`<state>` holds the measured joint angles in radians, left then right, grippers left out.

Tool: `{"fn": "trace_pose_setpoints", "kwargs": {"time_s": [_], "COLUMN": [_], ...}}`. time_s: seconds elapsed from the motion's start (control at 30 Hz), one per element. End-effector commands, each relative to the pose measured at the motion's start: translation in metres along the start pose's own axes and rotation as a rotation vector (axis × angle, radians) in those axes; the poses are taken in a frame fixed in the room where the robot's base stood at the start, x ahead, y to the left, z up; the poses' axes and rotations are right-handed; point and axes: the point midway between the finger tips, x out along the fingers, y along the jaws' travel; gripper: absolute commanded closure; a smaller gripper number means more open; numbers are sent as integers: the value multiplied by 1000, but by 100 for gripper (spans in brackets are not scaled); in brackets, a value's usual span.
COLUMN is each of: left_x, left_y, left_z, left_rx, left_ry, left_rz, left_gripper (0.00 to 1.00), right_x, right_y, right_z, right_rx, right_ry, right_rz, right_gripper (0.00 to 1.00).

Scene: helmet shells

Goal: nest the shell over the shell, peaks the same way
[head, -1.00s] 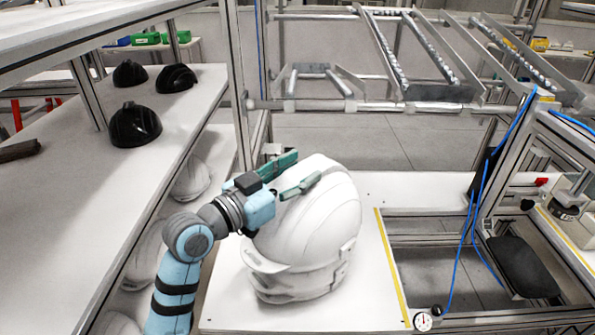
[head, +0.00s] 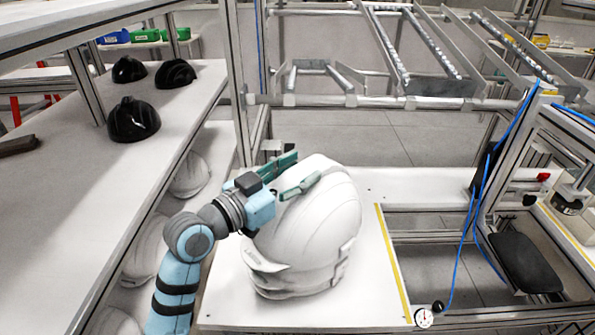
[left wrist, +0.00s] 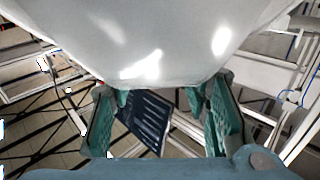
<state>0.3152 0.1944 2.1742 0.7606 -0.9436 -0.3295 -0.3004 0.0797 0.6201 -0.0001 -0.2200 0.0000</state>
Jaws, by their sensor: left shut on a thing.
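A white helmet shell (head: 318,215) is on top, its peak (head: 262,262) toward the lower left. Below it the rim of a second white shell (head: 300,286) shows, resting on the white board (head: 228,310). The upper shell covers most of the lower one, so how deeply they nest and the lower peak's exact direction are hard to tell. My right gripper is out of view.
Several black shells (head: 133,120) stand on the left shelf (head: 60,220), with white shells (head: 188,175) on the level below. A yellow strip (head: 392,260) runs along the board's right side. A blue cable (head: 465,225) hangs at the right. Metal roller rails (head: 385,50) stand behind.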

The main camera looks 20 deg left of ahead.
Motion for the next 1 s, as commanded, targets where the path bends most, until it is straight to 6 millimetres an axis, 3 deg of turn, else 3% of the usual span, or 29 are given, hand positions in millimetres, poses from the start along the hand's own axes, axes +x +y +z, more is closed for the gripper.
{"fn": "trace_pose_setpoints", "kwargs": {"time_s": [0.73, 0.77, 0.9, 1.0], "left_x": [0, 0, 0, 0], "left_y": [1, 1, 1, 1], "left_z": [15, 14, 14, 14], "left_rx": [0, 0, 0, 0], "left_ry": [3, 3, 2, 2], "left_rz": [0, 0, 0, 0], "left_gripper": [100, 54, 34, 34], "right_x": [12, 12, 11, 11], "right_y": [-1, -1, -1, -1], "right_z": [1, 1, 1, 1], "right_rx": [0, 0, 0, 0], "right_ry": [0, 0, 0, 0], "right_rz": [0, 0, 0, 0], "right_gripper": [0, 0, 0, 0]}}
